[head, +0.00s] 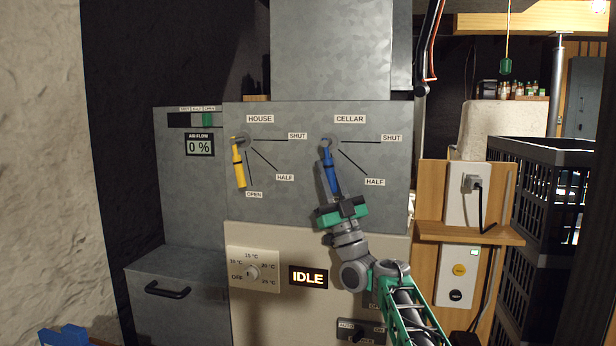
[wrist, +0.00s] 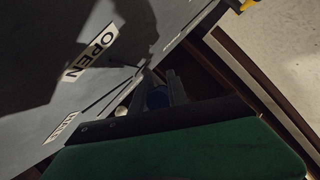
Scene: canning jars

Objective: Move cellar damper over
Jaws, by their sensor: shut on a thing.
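The cellar damper lever, with a blue handle (head: 331,175), hangs from its pivot under the CELLAR label (head: 350,119) on the grey metal panel. It points down and slightly right, lower than the HALF mark (head: 375,182). My gripper (head: 337,200) is shut on the lower end of the blue handle and hides its tip. The cellar OPEN label is hidden behind my gripper in the head view. In the wrist view an OPEN label (wrist: 91,52) and a bit of the blue handle (wrist: 157,97) show near the fingers.
The house damper lever with a yellow handle (head: 239,168) hangs left, close to its OPEN mark. The air flow display (head: 199,147) reads 0 %. Below are a dial (head: 252,272) and an IDLE sign (head: 308,277). A wooden shelf (head: 470,233) and black crates (head: 545,190) stand right.

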